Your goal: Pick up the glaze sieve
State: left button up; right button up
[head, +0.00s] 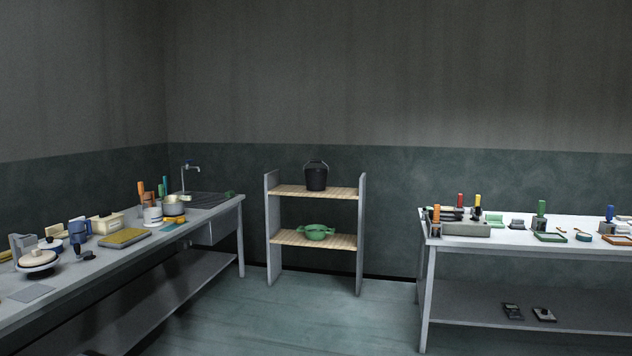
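A green bowl-shaped thing with side handles (316,233) sits on the lower wooden board of a small shelf unit (361,235) against the back wall. It may be the glaze sieve; its inside is too small to make out, and I cannot tell for certain. No other thing in view is clearly a sieve. Neither of my grippers shows in the head view.
A black bucket (316,177) stands on the upper board. A long bench (185,238) with a sink and several pots and tools runs along the left. A table (470,246) with several tools stands at right. The floor (290,325) before the shelf is clear.

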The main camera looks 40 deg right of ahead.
aim_at(177, 199)
jog(key=i+l+z, duration=0.1)
jog(key=i+z, duration=0.2)
jog(key=i, duration=0.5)
jog(key=i+j+z, duration=0.1)
jog(key=i+z, duration=0.2)
jog(key=i, duration=0.5)
jog(key=i+z, duration=0.25)
jog(key=i, duration=0.5)
jog(key=i+j+z, duration=0.1)
jog(key=i+z, duration=0.15)
jog(key=i, duration=0.5)
jog(key=i+l, duration=0.1)
jog(key=i, duration=1.35)
jog(key=i+u, duration=0.8)
jog(key=i, duration=0.2)
jog(key=i+l+u, duration=0.3)
jog(key=i+u, duration=0.15)
jog(key=i+l+u, duration=0.5)
jog(key=i, duration=0.25)
